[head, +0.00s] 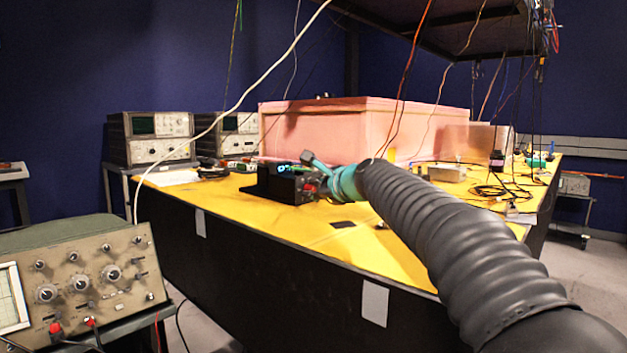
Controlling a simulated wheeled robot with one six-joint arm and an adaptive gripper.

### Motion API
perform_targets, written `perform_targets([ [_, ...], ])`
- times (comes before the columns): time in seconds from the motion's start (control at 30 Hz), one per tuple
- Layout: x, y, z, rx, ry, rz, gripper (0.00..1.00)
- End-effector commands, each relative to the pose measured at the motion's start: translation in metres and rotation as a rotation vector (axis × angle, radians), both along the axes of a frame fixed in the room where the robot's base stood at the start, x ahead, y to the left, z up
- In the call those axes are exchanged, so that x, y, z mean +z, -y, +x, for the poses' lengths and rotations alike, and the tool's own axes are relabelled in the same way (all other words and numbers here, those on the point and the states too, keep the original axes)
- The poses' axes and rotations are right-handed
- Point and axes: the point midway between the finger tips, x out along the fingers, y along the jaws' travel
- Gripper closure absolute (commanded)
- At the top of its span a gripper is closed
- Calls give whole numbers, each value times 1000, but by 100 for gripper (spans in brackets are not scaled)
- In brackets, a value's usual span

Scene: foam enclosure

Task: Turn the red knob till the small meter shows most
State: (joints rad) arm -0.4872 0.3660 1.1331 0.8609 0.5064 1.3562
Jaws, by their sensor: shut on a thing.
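A small black box (281,188) stands on the yellow table top, left of my gripper. A small lit cyan display (286,169) shows at its upper edge; its reading is too small to make out. The red knob (310,188) shows as a small red patch at the box's right end, partly hidden by my gripper. My gripper (317,187) reaches in from the right, beyond my teal wrist, and is shut on the red knob. The fingers are small and dark here, and their exact contact with the knob is hard to see.
A large pink foam box (345,128) stands behind the black box. Loose wires hang from above, and cables (500,190) lie on the table at right. A beige oscilloscope (85,275) stands at front left. The yellow table top (270,220) is mostly clear in front.

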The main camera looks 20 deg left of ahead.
Motion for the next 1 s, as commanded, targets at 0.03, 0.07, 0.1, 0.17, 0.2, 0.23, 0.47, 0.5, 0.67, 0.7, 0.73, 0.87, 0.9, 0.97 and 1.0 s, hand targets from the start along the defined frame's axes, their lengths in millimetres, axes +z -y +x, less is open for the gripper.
perform_targets([
  [0.03, 7, -1, 0, 1, -35, 11, 100],
  [0.07, 7, -1, 1, 2, -57, 19, 100],
  [0.1, 7, -1, 1, 1, -88, 32, 100],
  [0.17, 6, 0, 1, 2, -136, 52, 100],
  [0.2, 6, 0, 2, 0, -166, 65, 100],
  [0.23, 5, 0, 2, 1, -189, 76, 100],
  [0.47, 2, 0, 3, 1, -362, 149, 100],
  [0.5, 2, 0, 3, 1, -387, 160, 100],
  [0.67, 2, 1, 4, 0, -479, 198, 100],
  [0.7, 2, 1, 5, 0, -499, 207, 100],
  [0.73, 2, 1, 4, 1, -510, 211, 100],
  [0.87, 3, 1, 5, 1, -555, 230, 100],
  [0.9, 3, 1, 4, 1, -564, 234, 100],
  [0.97, 3, 1, 5, 1, -575, 239, 100],
  [1.0, 3, 1, 5, 0, -581, 242, 100],
])
